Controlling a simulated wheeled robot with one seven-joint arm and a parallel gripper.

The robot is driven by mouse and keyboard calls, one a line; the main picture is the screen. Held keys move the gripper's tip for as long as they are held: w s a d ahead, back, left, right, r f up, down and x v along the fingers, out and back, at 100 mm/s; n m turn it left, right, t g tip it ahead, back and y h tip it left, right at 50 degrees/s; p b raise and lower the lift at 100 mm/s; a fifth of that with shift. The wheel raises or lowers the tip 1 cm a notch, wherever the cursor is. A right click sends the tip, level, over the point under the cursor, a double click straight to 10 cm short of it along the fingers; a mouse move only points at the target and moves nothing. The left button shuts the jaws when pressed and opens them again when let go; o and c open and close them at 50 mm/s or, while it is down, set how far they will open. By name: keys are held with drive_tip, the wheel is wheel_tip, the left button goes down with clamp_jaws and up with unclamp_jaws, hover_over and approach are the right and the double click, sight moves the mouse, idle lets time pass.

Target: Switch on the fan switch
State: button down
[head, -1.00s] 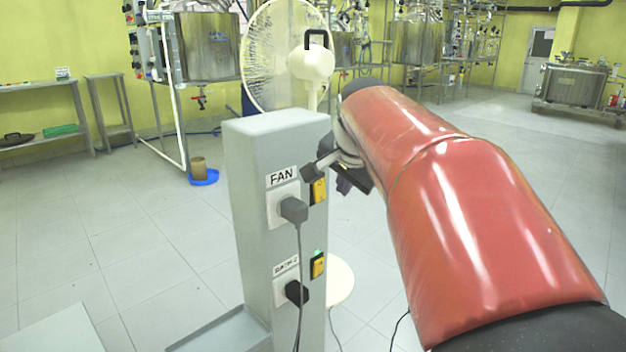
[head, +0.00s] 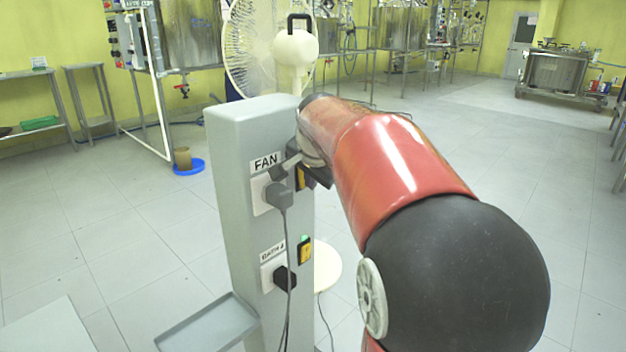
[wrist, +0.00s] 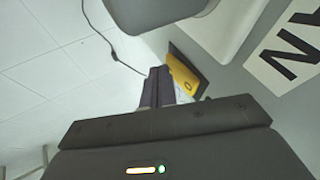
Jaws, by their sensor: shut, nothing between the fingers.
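The fan switch is a yellow rocker in a dark frame (head: 300,178) on the grey pillar, right of the FAN label (head: 264,162) and the grey plug (head: 278,196). My arm end partly hides it in the head view, and no green light shows on it. In the wrist view the yellow rocker (wrist: 186,77) is seen at a slant. My gripper (wrist: 161,75) is shut and empty, its dark fingertips beside the rocker's left edge in that view. I cannot tell whether they touch it.
Below is a second yellow switch (head: 305,250) with a green light, beside a black plug (head: 285,279). The white fan (head: 293,50) stands behind the grey pillar (head: 228,180). A grey ledge (head: 205,325) juts out at the pillar's foot. The floor to the left is open.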

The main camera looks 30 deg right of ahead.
drive_tip(key=shift+w+a+f, duration=0.1)
drive_tip(key=shift+w+a, duration=0.05)
drive_tip(key=shift+w, duration=0.1)
